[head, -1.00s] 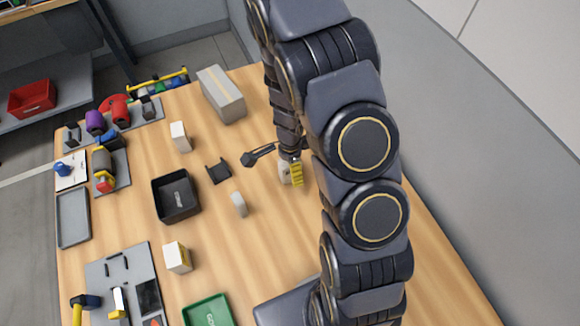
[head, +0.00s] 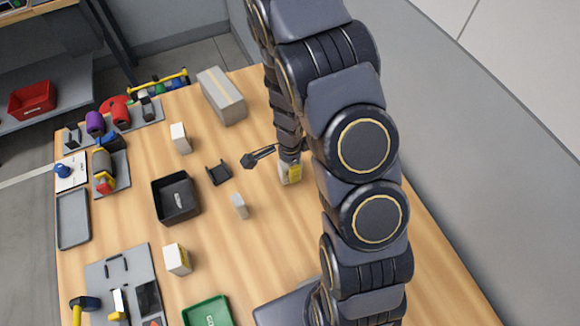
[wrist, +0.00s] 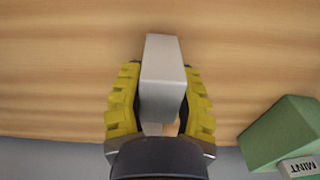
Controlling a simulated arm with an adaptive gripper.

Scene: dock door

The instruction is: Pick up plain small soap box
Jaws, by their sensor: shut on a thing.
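A plain pale grey-white box (wrist: 163,78), bare of print on the faces that show, stands between the two yellow fingers of my gripper (wrist: 160,104) in the wrist view. The fingers are shut on its sides. In the head view my gripper (head: 290,173) is low at the table, right of the middle, and a yellow finger covers part of the box. I cannot tell from these views whether the box touches the table.
A green box marked MINT (wrist: 285,138) lies near the gripper in the wrist view. On the wooden table are a small grey box (head: 239,206), two white boxes (head: 180,138) (head: 176,258), a black bin (head: 176,198), a dark holder (head: 218,172) and a carton (head: 222,95).

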